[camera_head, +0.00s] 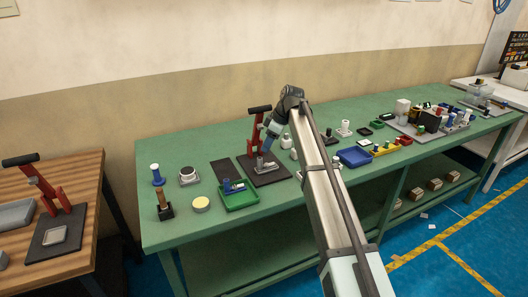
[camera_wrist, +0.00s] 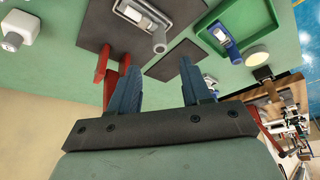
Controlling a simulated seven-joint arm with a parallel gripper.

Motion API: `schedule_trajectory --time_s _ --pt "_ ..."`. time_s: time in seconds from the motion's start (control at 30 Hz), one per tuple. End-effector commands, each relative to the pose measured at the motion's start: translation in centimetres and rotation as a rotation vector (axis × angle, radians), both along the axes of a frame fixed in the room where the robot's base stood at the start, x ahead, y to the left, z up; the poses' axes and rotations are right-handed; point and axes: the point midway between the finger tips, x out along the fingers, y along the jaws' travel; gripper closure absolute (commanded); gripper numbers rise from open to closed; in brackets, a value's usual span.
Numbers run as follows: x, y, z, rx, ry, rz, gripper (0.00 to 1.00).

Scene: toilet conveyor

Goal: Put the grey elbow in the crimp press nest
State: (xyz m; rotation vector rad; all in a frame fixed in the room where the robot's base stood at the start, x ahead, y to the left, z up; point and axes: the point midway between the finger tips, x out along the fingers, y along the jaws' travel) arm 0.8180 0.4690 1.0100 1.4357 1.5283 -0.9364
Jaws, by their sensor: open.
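The crimp press (camera_head: 258,130) has a red frame, a black handle and a dark base plate, and stands on the green bench. In the wrist view its base plate (camera_wrist: 97,28) is at the top, with a pale, metal-edged nest (camera_wrist: 178,10). The grey elbow (camera_wrist: 158,34) lies at this nest, its round end towards my gripper; how fully it is seated I cannot tell. It also shows on the plate in the head view (camera_head: 262,163). My gripper (camera_wrist: 160,65) is open and empty, apart from the elbow, close to the press. The fingers partly hide the red frame.
A green tray (camera_head: 240,201) with a blue part is left of the press, beside a dark mat (camera_head: 227,173). A yellow disc (camera_head: 201,204) lies farther left. A blue bin (camera_head: 354,157) and several parts stand to the right. Another red press (camera_head: 48,190) is on the wooden table.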

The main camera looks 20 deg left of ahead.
Motion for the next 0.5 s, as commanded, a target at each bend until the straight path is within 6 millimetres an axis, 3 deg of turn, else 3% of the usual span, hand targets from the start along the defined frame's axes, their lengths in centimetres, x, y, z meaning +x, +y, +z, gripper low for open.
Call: schedule_trajectory --time_s 0.2,0.5 --pt "0.0 -0.8 1.8 0.0 0.0 0.0 0.52" --pt "0.0 -0.9 2.1 0.0 0.0 0.0 0.52"
